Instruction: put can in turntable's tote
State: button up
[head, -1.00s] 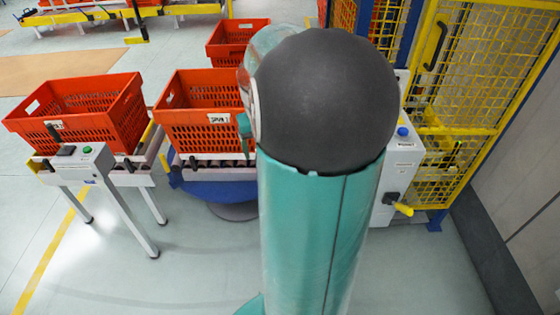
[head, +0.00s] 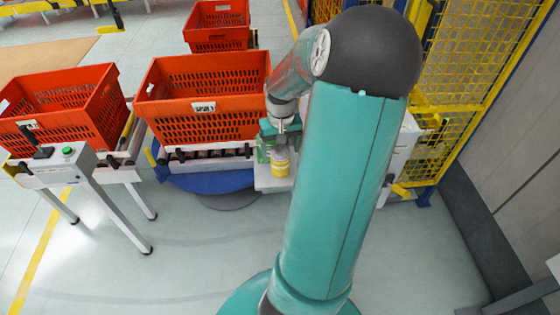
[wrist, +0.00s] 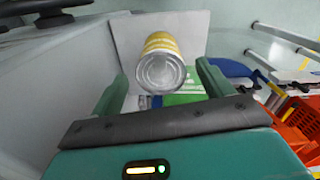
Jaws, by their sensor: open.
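A yellow can with a bare metal end (head: 281,164) stands on a small pale shelf (head: 268,185) just right of the turntable. My gripper (head: 279,135) is open at the can, pointing down at it in the head view. In the wrist view the can (wrist: 163,62) shows between and beyond the two spread fingers of my gripper (wrist: 162,82); whether they touch it I cannot tell. The turntable (head: 210,180) is blue, with rollers on top. Its orange tote (head: 200,119) stands on them and looks empty where its inside shows.
A green object (wrist: 185,98) lies beside the can. Another orange tote (head: 75,125) sits on a conveyor at left, behind a button post (head: 60,160). A third tote (head: 217,35) stands farther back. Yellow mesh fencing (head: 470,60) closes the right side.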

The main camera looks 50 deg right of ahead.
notch_tip(320, 180, down, 5)
jog(key=shift+f, duration=0.15)
jog(key=shift+w, duration=0.1)
jog(key=c, duration=1.4)
